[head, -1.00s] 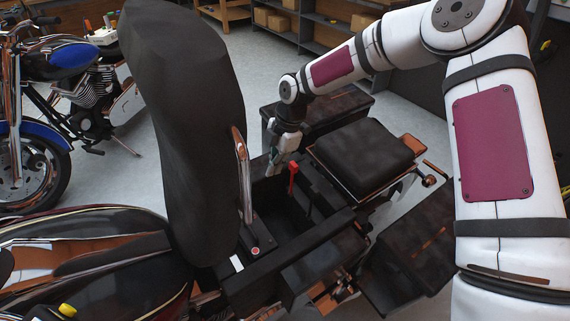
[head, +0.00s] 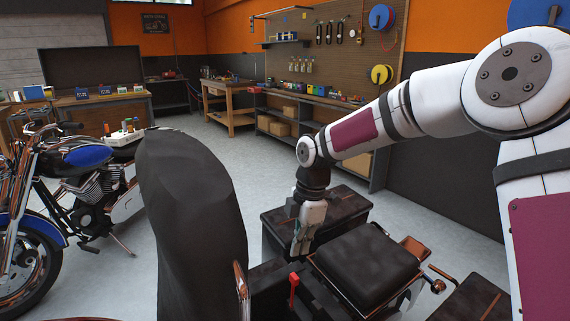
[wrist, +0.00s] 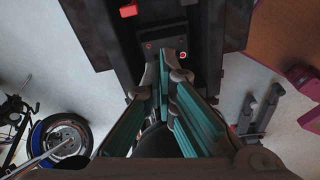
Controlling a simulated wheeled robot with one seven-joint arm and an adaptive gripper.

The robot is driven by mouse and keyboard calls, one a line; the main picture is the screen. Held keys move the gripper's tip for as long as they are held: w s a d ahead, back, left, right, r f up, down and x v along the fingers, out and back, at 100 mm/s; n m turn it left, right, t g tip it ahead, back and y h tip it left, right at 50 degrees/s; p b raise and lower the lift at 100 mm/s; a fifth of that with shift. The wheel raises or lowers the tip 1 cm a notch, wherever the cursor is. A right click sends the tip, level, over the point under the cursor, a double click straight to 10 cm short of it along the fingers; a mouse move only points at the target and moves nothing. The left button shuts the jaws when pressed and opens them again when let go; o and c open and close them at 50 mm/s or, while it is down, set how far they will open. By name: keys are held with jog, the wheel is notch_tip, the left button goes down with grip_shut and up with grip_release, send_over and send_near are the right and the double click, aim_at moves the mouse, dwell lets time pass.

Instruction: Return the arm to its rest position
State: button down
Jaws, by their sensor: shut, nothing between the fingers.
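My arm reaches in from the right in the head view. My gripper (head: 301,250) hangs pointing down above the motorcycle's open compartment, between the raised black seat (head: 190,215) and the rear black seat pad (head: 367,265). In the wrist view my gripper (wrist: 167,60) has its fingertips together with nothing between them. Below them lies the compartment (wrist: 185,25) with a small panel bearing red dots. A red part (head: 293,288) stands up close to the gripper in the head view; a red piece (wrist: 129,10) also shows in the wrist view.
The raised seat stands close to the left of my gripper. Black side cases (head: 325,215) flank the motorcycle. A blue motorcycle (head: 75,175) stands at the left. A workbench (head: 232,105) and shelves line the back. Open grey floor (head: 200,128) lies between.

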jog(key=s+d+r+m+t+h+p, duration=0.1)
jog(key=s+d+r+m+h+p, duration=0.1)
jog(key=s+d+r+m, duration=0.6)
jog(key=s+d+r+m+t+h+p, duration=0.15)
jog(key=s+d+r+m, duration=0.25)
jog(key=s+r, duration=0.6)
jog(key=s+d+r+m+t+y+p, duration=0.1)
jog(key=s+d+m, duration=0.1)
jog(key=s+m, duration=0.3)
jog(key=s+d+r+m+t+y+p, duration=0.1)
jog(key=s+m, duration=0.4)
jog(key=s, duration=0.7)
jog(key=shift+s+d+r+m+p, duration=0.15)
jog(key=shift+s+d+m+p, duration=0.2)
jog(key=shift+d, duration=0.1)
